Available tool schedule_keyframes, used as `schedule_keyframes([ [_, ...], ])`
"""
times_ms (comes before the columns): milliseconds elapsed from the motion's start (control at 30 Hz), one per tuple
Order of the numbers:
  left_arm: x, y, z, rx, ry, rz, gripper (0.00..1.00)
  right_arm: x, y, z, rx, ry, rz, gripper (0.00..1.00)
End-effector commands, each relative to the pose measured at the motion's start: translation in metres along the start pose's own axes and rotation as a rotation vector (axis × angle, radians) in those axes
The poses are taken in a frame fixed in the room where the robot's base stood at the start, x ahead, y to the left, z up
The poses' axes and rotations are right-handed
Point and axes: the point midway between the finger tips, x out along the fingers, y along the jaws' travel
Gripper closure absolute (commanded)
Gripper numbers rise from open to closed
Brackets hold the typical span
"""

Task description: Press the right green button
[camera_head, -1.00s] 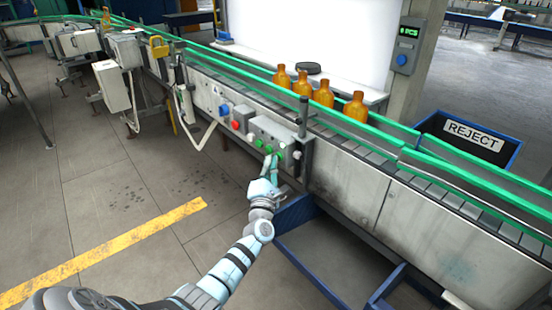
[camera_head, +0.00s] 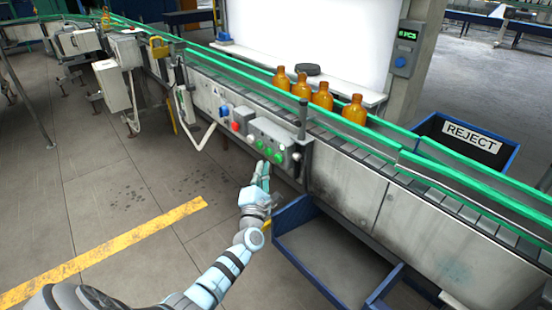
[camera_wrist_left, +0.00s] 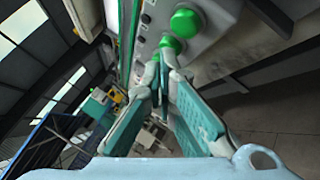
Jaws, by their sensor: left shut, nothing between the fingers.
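The right green button (camera_head: 277,158) is the rightmost in a row of green buttons on a grey control box (camera_head: 271,134) at the conveyor's side. Its neighbour green buttons (camera_head: 264,148) sit just left of it. My right gripper is in neither view.
A red button (camera_head: 236,126) and a blue one (camera_head: 223,111) sit left of the box. Several amber bottles (camera_head: 323,95) stand on the conveyor. A blue reject bin (camera_head: 425,123) is at right. A blue-edged open tray (camera_head: 300,213) lies below the conveyor, right of my arm.

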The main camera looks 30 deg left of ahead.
Motion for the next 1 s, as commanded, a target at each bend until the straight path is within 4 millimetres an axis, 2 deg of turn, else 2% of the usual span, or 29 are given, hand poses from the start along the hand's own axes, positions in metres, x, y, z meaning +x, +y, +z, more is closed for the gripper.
schedule_keyframes([
  [100, -0.008, 0.008, -0.004, 0.001, 0.000, -0.001, 1.00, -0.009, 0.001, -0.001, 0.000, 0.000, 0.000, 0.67],
  [400, -0.025, 0.020, -0.017, 0.000, -0.001, -0.001, 1.00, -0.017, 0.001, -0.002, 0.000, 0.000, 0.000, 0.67],
  [1000, -0.026, 0.019, -0.018, 0.000, -0.001, -0.001, 1.00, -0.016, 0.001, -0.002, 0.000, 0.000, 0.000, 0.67],
])
